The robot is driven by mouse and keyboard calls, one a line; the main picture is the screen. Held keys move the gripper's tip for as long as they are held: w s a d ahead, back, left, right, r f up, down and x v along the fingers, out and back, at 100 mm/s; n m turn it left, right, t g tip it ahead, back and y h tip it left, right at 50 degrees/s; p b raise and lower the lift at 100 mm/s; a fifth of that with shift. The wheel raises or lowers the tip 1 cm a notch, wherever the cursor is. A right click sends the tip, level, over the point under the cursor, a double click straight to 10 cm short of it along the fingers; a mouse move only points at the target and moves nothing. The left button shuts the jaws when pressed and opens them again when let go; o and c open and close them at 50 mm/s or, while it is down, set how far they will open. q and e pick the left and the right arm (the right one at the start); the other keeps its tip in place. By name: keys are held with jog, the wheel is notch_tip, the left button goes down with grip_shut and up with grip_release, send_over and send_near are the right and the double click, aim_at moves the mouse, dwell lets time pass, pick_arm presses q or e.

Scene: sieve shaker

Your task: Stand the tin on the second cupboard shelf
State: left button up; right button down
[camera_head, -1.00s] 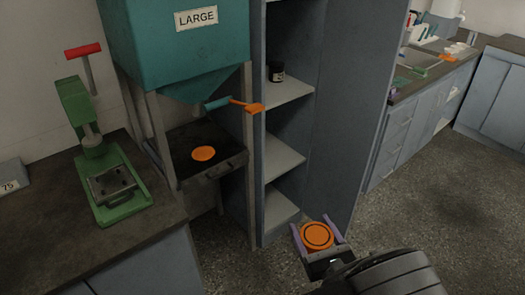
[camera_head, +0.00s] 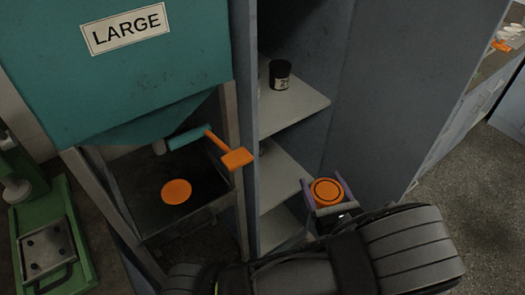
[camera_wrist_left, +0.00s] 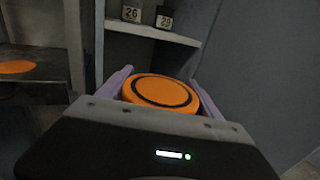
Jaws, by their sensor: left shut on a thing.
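The tin, with an orange lid marked by a dark ring (camera_head: 326,191), is held between the purple-lined fingers of my left gripper (camera_head: 325,196). It also shows in the left wrist view (camera_wrist_left: 160,91), lid facing up, with its sides mostly hidden by the gripper. The open cupboard (camera_head: 335,90) is just beyond and left of the tin. Its upper visible shelf (camera_head: 300,112) bears a dark jar; a middle shelf (camera_head: 285,178) and a lower one (camera_head: 282,228) show below. The tin appears apart from the shelves. My right gripper is not in view.
The dark jar (camera_head: 280,75) stands on the upper visible shelf; the wrist view shows two labelled dark jars (camera_wrist_left: 132,11) on a shelf. A teal hopper (camera_head: 150,70) and orange-ended handle (camera_head: 237,158) are left of the cupboard. My arm hides the lower foreground.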

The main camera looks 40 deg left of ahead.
pick_arm(q)
jog(key=shift+w, duration=0.1)
jog(key=shift+s+r, duration=0.15)
jog(key=shift+s, duration=0.05)
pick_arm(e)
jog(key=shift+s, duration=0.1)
